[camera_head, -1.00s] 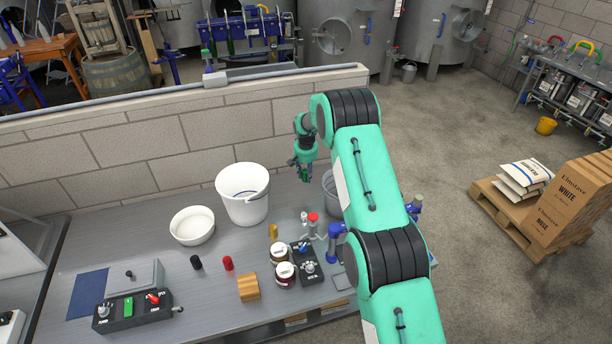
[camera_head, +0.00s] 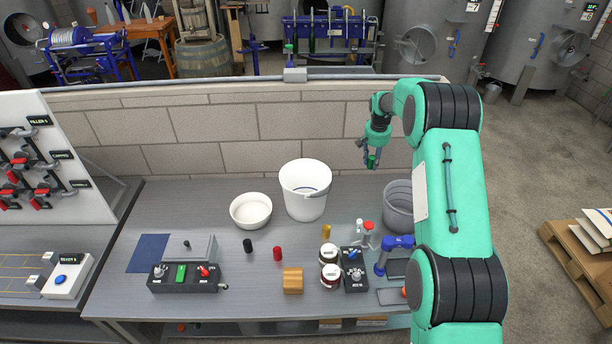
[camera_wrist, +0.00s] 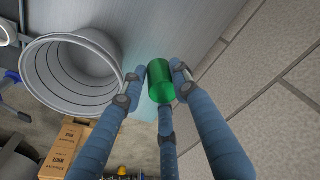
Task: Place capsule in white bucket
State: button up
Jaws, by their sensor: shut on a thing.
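My gripper (camera_head: 371,157) is shut on a green capsule (camera_wrist: 160,81), held between its blue fingers above the back of the bench. The green capsule also shows small at the fingertips in the head view (camera_head: 371,161). The white bucket (camera_head: 305,205) stands upright on the bench near the wall, to the left of my gripper, with its mouth open upward. A grey bucket (camera_head: 398,213) stands to the right, below my gripper; in the wrist view a grey ribbed bucket (camera_wrist: 42,84) lies to the left of the fingers, apart from the capsule.
A white bowl (camera_head: 251,223) sits left of the white bucket. Black (camera_head: 247,245), red (camera_head: 277,253) and gold (camera_head: 326,231) capsules stand in front. Two jars, a wooden block (camera_head: 292,286) and control boxes (camera_head: 187,278) occupy the front. A block wall (camera_head: 230,135) runs behind the bench.

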jog(key=a+n+b, duration=0.4)
jog(key=a, duration=2.4)
send_near(305, 183)
jog(key=s+f, duration=0.1)
jog(key=s, duration=0.4)
jog(key=shift+w+d+f+y, duration=0.1)
jog(key=shift+d+f+y, duration=0.1)
jog(key=shift+f, duration=0.2)
jog(key=shift+w+d+f+y, duration=0.1)
jog(key=shift+f+y, duration=0.1)
jog(key=shift+f, duration=0.2)
jog(key=shift+f, duration=0.1)
jog(key=shift+f, duration=3)
jog(key=shift+f, duration=0.1)
jog(key=shift+f+b, duration=0.35)
jog(key=shift+f, duration=1.4)
jog(key=shift+f, duration=0.15)
